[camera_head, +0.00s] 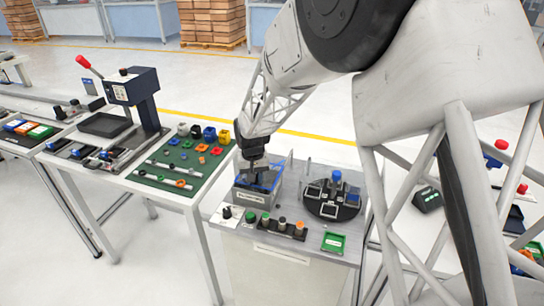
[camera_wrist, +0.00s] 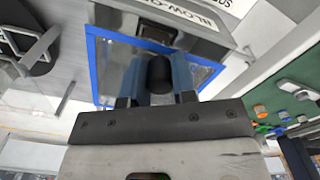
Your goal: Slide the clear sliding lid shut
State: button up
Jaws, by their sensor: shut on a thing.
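The clear lid (camera_wrist: 112,66) is a see-through panel inside a blue frame, with an upright black knob (camera_wrist: 159,72). My gripper (camera_head: 254,166) is over the grey box (camera_head: 248,195) on the near workstation. In the wrist view my two blue-grey fingers (camera_wrist: 157,80) stand on either side of the knob and are shut on it. In the head view a blue edge (camera_head: 272,180) of the lid shows beside the gripper; the rest is largely hidden. How far the lid covers the box cannot be told.
A round dark fixture (camera_head: 325,208) with a blue-topped part stands right of the box. A row of knobs (camera_head: 278,226) and a green tray (camera_head: 333,242) lie in front. A green-topped table (camera_head: 190,165) with small parts is at left.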

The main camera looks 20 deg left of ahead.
jog(key=shift+s, duration=1.35)
jog(key=shift+o, duration=0.3)
jog(key=o, duration=0.5)
jog(key=shift+c, duration=0.2)
notch_tip(320, 180, up, 8)
jog(key=shift+f, duration=0.25)
dwell(0.6)
dwell(0.3)
